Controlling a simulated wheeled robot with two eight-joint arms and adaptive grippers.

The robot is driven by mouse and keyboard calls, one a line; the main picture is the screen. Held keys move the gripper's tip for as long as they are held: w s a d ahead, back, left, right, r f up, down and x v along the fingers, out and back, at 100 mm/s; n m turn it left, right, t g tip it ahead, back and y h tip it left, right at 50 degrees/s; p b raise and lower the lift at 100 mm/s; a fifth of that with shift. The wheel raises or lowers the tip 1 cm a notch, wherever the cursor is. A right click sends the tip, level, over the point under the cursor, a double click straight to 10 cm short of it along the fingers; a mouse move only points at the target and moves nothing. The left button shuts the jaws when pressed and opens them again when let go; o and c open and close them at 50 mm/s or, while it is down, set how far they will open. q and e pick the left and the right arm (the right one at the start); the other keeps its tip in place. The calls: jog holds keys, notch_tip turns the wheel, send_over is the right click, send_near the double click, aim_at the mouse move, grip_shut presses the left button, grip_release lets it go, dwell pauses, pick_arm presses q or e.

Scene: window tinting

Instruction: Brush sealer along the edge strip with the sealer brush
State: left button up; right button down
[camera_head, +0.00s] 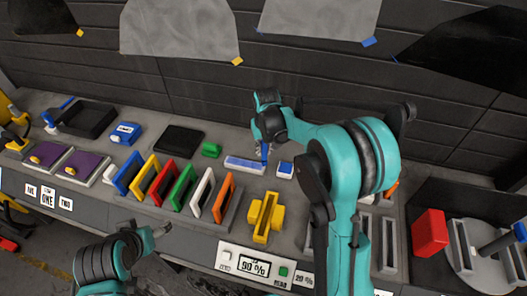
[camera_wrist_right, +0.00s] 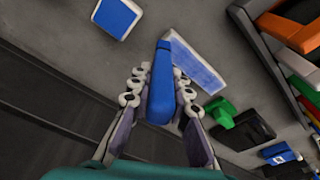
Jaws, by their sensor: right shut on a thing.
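My right gripper (camera_head: 265,138) is shut on a blue sealer brush (camera_head: 264,153), which points down over the bench. In the right wrist view, the brush (camera_wrist_right: 161,85) sits between the two fingers of the right gripper (camera_wrist_right: 158,98). A flat blue strip with a pale border (camera_head: 243,165), which looks like the edge strip, lies on the bench near the brush tip. The strip also shows in the right wrist view (camera_wrist_right: 200,68), partly behind the brush. I cannot tell whether the tip touches it. My left gripper (camera_head: 160,232) is low at the front, apart from these; its jaw state is unclear.
A small blue and white block (camera_head: 285,170) lies right of the strip, and a green block (camera_head: 211,150) lies left. Several coloured frames (camera_head: 165,181) stand in a rack in front. A yellow holder (camera_head: 265,216) and a red block (camera_head: 430,233) are further right.

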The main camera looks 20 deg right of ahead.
jog(key=shift+w+a+r+p, duration=0.15)
jog(key=shift+r+p, duration=0.1)
jog(key=shift+r, duration=0.2)
jog(key=shift+s+a+r+p, duration=0.15)
jog(key=shift+r+p, duration=0.1)
jog(key=shift+r, duration=0.2)
jog(key=shift+d+r+p, duration=0.2)
jog(key=shift+r+p, duration=0.55)
jog(key=shift+r, duration=0.35)
jog(key=shift+a+r+p, duration=0.1)
jog(key=shift+r+p, duration=0.45)
jog(key=shift+r, duration=0.4)
